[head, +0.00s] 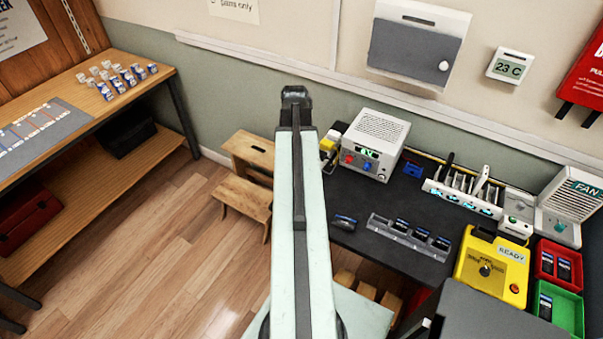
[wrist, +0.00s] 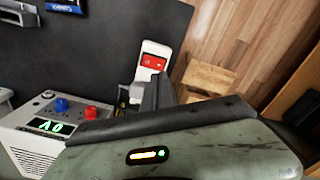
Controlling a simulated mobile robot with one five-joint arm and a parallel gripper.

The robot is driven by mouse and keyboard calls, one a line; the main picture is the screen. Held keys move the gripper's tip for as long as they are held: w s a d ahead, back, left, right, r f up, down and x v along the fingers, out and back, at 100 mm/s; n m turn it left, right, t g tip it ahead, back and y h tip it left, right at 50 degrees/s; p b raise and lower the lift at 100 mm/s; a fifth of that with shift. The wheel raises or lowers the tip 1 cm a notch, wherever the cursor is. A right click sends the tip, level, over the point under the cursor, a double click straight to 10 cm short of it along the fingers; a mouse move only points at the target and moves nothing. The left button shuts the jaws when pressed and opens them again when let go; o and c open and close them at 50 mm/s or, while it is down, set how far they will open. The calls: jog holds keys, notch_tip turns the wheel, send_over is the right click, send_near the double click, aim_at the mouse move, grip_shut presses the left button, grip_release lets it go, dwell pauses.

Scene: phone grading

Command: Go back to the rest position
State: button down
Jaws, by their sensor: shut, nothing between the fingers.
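My arm stretches up the middle of the head view, and my gripper (head: 296,95) is at its far end, over the wall side of the room. It stands left of the white power supply (head: 375,142) and above the wooden step stool (head: 245,190). In the wrist view my gripper (wrist: 157,92) shows as dark fingers, shut and empty. There the power supply (wrist: 35,140) with its blue and red knobs is at lower left. A white and red item (wrist: 152,62) lies just beyond the fingers, apart from them as far as I can tell.
The dark bench (head: 395,205) on the right holds a grey phone rack (head: 410,238), a yellow READY box (head: 490,268), a red bin (head: 558,265) and a green bin (head: 560,308). A wooden shelf bench (head: 90,110) stands left. Wooden floor (head: 170,240) between is clear.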

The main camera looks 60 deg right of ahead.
dwell(0.4)
jog(key=w+a+n, duration=0.6)
jog(key=w+a, duration=1.3)
jog(key=a, duration=0.2)
jog(key=w+a+n, duration=0.2)
jog(key=a+n, duration=0.4)
jog(key=a, duration=2.2)
jog(key=shift+w+a, duration=0.3)
jog(key=shift+w, duration=0.05)
jog(key=shift+d, duration=0.15)
